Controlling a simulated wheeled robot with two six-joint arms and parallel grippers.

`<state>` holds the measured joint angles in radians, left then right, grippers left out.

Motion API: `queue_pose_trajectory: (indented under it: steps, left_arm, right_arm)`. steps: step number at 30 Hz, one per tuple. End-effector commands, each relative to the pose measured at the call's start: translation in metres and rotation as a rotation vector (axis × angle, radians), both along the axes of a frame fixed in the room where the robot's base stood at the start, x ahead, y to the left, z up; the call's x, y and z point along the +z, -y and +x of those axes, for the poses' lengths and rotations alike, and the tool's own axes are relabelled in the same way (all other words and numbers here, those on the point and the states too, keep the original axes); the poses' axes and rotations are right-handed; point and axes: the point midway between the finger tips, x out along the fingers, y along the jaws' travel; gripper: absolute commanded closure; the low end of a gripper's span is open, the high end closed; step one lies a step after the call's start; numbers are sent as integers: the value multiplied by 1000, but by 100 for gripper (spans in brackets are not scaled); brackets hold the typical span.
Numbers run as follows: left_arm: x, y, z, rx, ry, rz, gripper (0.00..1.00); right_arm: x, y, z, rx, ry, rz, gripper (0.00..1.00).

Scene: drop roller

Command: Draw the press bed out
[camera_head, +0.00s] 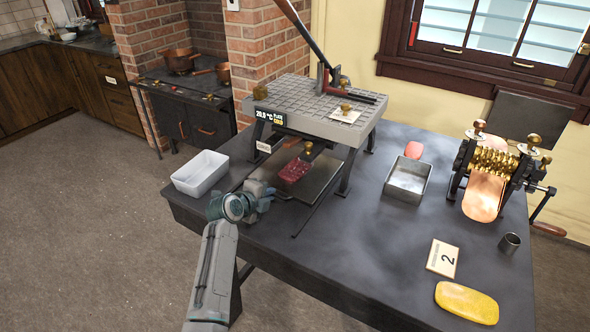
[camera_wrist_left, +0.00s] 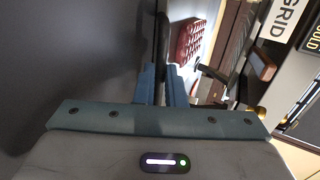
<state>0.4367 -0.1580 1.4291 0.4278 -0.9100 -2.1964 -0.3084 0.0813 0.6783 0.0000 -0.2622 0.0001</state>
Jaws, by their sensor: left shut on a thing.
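The press bed (camera_head: 322,182) is a flat dark plate partly out from under the grey press (camera_head: 318,115), at its front. A dark red ribbed block (camera_head: 294,171) lies on the bed; it also shows in the left wrist view (camera_wrist_left: 192,42). My left gripper (camera_head: 266,193) is at the bed's front left edge. In the left wrist view its fingers (camera_wrist_left: 166,82) are closed on a thin dark part at the bed's edge. The exact grip spot is small and partly hidden by the fingers. My right gripper is not in view.
A white tub (camera_head: 201,174) stands left of my gripper near the table edge. A metal tray (camera_head: 408,180), a brass roller machine (camera_head: 492,165), a number 2 card (camera_head: 443,258) and a yellow slab (camera_head: 467,302) stand to the right. The table front is clear.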

Motion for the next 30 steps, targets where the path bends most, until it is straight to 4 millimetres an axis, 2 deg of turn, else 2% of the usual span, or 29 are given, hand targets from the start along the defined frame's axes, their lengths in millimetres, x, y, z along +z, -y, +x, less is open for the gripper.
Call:
queue_pose_trajectory:
  steps: [6,21,25,30]
  left_arm:
    - [-1,-15,-27,-1,-5,3,100]
    - [-2,-48,-83,-1,-6,3,100]
    - [-2,-55,-95,0,-6,4,100]
    - [-3,-58,-101,-1,-5,1,100]
  right_arm:
    - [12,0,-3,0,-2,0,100]
    - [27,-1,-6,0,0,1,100]
    - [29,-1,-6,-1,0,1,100]
    - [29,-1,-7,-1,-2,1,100]
